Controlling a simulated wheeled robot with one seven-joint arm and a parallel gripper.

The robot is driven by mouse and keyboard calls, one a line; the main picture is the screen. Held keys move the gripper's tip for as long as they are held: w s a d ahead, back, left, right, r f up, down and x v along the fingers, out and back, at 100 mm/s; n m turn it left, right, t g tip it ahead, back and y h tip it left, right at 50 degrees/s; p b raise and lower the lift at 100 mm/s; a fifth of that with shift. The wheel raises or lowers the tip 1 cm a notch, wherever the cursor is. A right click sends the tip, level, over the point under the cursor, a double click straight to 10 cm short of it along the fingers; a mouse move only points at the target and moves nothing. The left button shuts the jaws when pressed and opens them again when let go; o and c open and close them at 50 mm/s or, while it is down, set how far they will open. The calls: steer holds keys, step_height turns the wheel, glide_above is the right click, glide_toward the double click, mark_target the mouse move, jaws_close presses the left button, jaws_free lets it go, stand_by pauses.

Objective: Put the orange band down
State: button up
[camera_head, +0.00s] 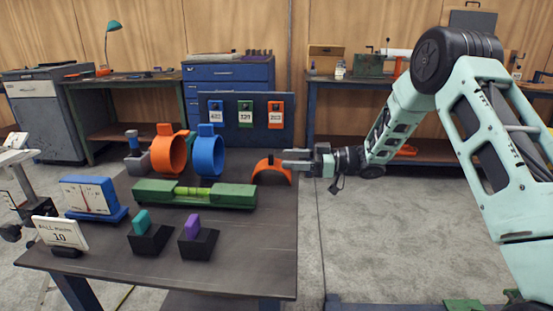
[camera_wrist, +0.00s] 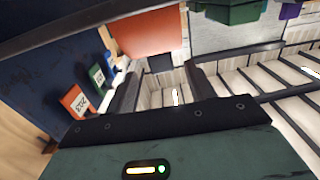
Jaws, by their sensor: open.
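The orange band (camera_head: 270,170) is an arch-shaped half ring near the right edge of the dark table, and it appears to rest on the tabletop with its ends down. It also shows as a broad orange surface in the wrist view (camera_wrist: 148,33), beyond the fingers. My gripper (camera_head: 296,160) is at the band's right side, level with its top, with its jaws open. In the wrist view my gripper's two dark fingers (camera_wrist: 166,92) stand apart with nothing visible between them. Whether a finger still touches the band cannot be told.
An orange ring (camera_head: 160,155) and a blue ring (camera_head: 208,156) stand behind a green spirit level (camera_head: 195,194). A blue gauge (camera_head: 92,198), a small sign (camera_head: 60,233) and two dark blocks with teal and purple pieces are in front. A tag board (camera_head: 270,137) stands behind the band.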

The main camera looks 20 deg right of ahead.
steer(key=v, duration=0.6)
stand_by(0.4)
